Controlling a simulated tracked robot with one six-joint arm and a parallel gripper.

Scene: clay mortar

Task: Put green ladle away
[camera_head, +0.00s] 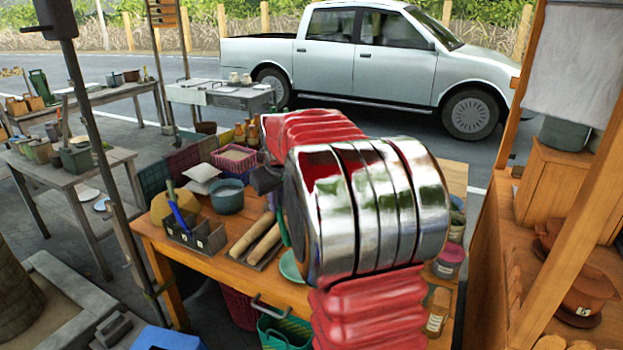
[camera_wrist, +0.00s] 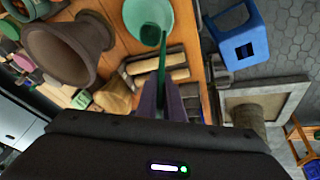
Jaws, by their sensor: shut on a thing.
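The green ladle (camera_wrist: 162,62) is held upright-looking by its handle between my gripper's dark fingers (camera_wrist: 170,98) in the wrist view. Its far end lies over or in a pale mint bowl (camera_wrist: 135,14); I cannot tell whether they touch. In the head view, a green strip of the ladle (camera_head: 283,228) shows beside my arm, above the mint bowl (camera_head: 290,267). My gripper (camera_head: 265,182) is mostly hidden there by my arm.
Two wooden rods (camera_head: 250,235) lie in a holder left of the bowl. A grey compartment tray (camera_head: 195,238), a blue-grey pot (camera_head: 227,196) and a pink basket (camera_head: 233,158) stand farther left. A brown clay mortar (camera_wrist: 62,50) shows in the wrist view.

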